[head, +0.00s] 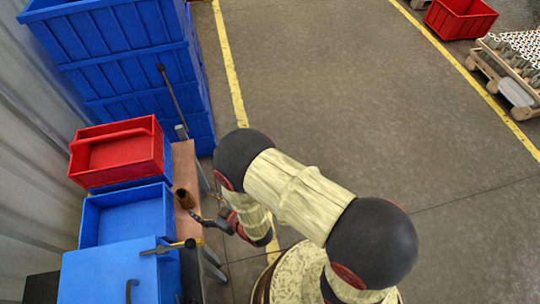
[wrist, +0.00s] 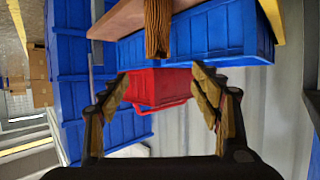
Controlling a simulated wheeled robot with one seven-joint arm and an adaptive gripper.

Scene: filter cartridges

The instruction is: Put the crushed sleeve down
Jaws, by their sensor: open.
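The brown, rough-sided sleeve (head: 184,199) is on the narrow wooden bench top, beside the blue bins, in the head view. In the wrist view, which looks upside down, the sleeve (wrist: 158,28) shows at the top middle, its foot cut off by the picture edge. It looks upright. My gripper (head: 198,214) is just beside the sleeve in the head view. In the wrist view my gripper (wrist: 160,80) has its two fingers wide apart with nothing between them. The sleeve is clear of both fingertips there. How crushed it is cannot be made out.
The wooden bench top (head: 184,160) is narrow. An open blue bin (head: 122,216) and a red bin (head: 118,154) stand left of it. A thin pole with a dark knob (head: 161,68) rises behind.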

